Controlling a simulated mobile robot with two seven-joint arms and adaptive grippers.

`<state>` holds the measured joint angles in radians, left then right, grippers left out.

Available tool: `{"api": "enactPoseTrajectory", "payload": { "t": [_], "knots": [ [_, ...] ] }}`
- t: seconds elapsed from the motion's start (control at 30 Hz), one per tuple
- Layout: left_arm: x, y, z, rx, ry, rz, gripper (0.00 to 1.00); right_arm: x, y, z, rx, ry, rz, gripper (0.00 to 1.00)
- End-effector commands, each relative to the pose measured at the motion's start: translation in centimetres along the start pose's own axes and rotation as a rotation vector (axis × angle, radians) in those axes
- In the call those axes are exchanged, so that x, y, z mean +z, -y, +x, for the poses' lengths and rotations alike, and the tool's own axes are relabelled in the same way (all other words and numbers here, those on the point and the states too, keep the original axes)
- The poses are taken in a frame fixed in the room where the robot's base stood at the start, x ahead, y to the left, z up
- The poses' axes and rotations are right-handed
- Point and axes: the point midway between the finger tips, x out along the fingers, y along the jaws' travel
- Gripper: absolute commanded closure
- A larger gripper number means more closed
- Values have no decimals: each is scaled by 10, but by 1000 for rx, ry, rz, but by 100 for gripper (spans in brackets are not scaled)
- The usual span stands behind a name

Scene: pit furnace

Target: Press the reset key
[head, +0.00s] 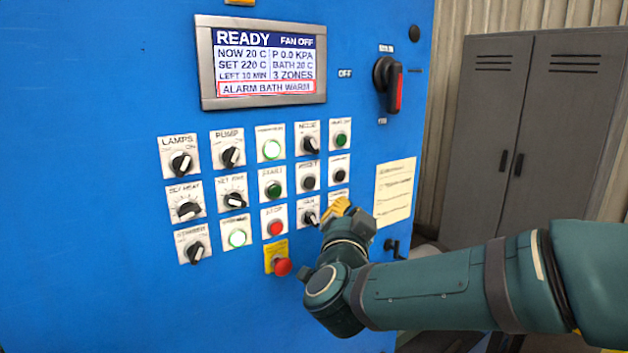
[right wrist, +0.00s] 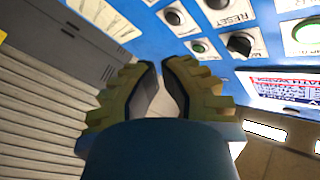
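The reset key (head: 308,181) is a round black button on a white plate in the middle row of the blue panel. In the right wrist view its RESET label (right wrist: 237,20) shows and the button (right wrist: 214,3) is cut by the top edge. My right gripper (head: 338,207) has yellow fingers and is in front of the panel, below and right of the reset key. In the right wrist view its fingertips (right wrist: 160,64) are close together with nothing held. It hides part of the control at the bottom right. My left gripper is not in view.
A black button (head: 339,174) sits right of the reset key, and a MODE knob (head: 308,142) is above it. A FAN knob (head: 309,217) is below. The display (head: 264,60) reads ALARM BATH WARM. A red mushroom button (head: 282,266) is lower left. Grey lockers (head: 520,140) stand right.

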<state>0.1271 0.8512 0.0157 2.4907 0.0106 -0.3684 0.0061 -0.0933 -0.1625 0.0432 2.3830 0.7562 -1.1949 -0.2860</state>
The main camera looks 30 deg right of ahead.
Motion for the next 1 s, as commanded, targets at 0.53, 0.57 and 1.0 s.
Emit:
{"api": "enactPoseTrajectory", "payload": {
  "t": [0.53,0.57,1.0],
  "knots": [
    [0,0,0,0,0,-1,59,-21,-2,-2,22,-49,26,100],
    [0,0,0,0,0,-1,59,-20,-1,-1,22,-48,26,100],
    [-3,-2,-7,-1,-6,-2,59,2,24,35,22,-47,25,100]
  ]
}}
